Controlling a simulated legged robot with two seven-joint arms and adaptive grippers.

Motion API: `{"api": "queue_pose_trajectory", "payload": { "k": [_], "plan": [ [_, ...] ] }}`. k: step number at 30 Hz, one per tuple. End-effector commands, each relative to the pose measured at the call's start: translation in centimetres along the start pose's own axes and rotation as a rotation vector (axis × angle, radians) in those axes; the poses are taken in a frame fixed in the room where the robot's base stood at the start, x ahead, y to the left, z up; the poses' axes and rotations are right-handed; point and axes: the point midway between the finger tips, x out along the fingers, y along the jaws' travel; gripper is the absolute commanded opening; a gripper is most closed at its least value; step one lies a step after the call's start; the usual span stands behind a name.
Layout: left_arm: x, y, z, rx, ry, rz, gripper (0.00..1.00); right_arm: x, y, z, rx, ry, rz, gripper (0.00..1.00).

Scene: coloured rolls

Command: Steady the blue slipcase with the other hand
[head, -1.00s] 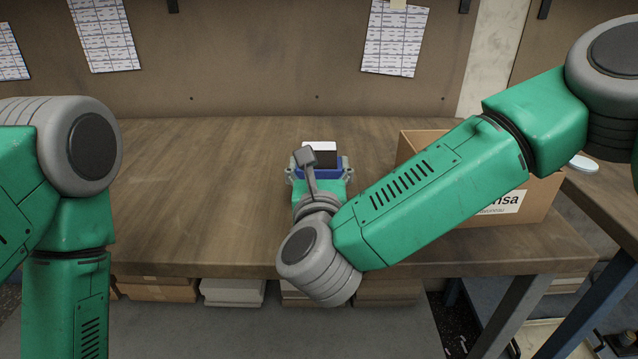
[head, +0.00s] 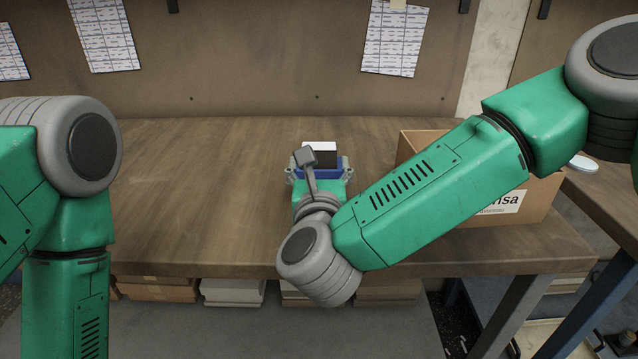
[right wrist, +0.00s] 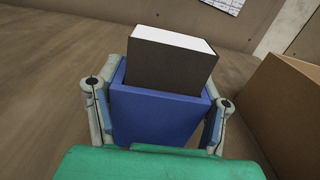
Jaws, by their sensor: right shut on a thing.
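The blue slipcase (right wrist: 158,115) stands on the table, with a dark-covered, white-topped block (right wrist: 170,65) sticking up out of its open top. In the head view only a strip of the slipcase (head: 322,174) shows, behind my right wrist. My right gripper (right wrist: 157,110) is shut on the slipcase, one finger on each of its sides; it also shows in the head view (head: 320,170). My left arm hangs at the left edge of the head view, and its gripper is out of the picture.
An open cardboard box (head: 540,203) stands on the table to the right of the slipcase, close by in the right wrist view (right wrist: 285,105). The wooden table (head: 190,190) is clear on the left. Boxes (head: 232,291) sit under the table.

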Motion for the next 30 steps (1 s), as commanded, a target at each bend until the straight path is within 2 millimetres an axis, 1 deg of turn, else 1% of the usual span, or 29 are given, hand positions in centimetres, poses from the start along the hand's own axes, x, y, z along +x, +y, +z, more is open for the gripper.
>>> {"api": "queue_pose_trajectory", "payload": {
  "k": [1,3,30],
  "plan": [
    [0.00,0.00,0.00,0.000,0.000,0.000,0.62,-0.03,0.02,-0.07,-0.001,0.002,0.001,0.44],
    [0.01,0.00,0.00,0.000,0.000,0.000,0.62,-0.03,0.02,-0.07,-0.001,0.002,0.001,0.25],
    [0.30,0.00,0.02,0.000,0.000,0.000,0.62,-0.01,0.01,-0.53,-0.001,0.005,0.001,0.24]
  ]
}}
